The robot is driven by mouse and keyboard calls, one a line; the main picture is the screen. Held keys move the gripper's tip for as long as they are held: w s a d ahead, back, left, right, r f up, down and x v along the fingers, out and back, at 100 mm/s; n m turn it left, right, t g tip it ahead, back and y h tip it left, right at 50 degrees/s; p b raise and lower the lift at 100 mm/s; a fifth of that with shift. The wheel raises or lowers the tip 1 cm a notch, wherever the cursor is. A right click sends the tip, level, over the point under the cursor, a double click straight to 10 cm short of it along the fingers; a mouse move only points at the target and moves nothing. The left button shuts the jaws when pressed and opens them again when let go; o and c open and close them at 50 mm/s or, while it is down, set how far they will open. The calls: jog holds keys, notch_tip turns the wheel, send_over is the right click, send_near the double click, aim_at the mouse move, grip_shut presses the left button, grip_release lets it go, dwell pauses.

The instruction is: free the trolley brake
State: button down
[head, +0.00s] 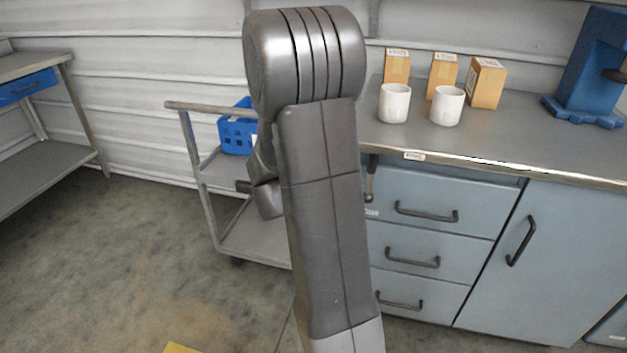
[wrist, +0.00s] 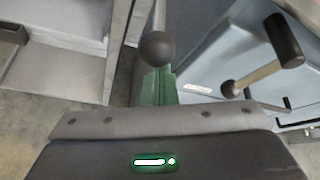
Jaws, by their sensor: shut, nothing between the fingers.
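The trolley (head: 250,240) stands behind my arm in the head view, and its grey shelf panels (wrist: 60,75) appear at the left in the wrist view. A rod with a dark ball knob (wrist: 157,47) is at the top centre of the wrist view. To its right is a lever with a black grip (wrist: 285,40) and a pale shaft. I cannot tell which of these is the brake. My gripper (wrist: 157,72) is shut and empty, its green fingers just below the ball knob; contact is unclear. My arm hides the gripper in the head view.
A bench (head: 510,130) with drawers stands right of the trolley, holding two white mugs (head: 395,103) (head: 447,105), three boxes (head: 487,83) and a blue stand (head: 590,65). A blue crate (head: 236,132) sits on the trolley. Open floor (head: 110,260) lies at the left.

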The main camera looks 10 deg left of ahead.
jog(key=shift+w+r+p, duration=0.1)
jog(key=shift+r+p, duration=0.35)
jog(key=shift+p, duration=0.05)
dwell(0.3)
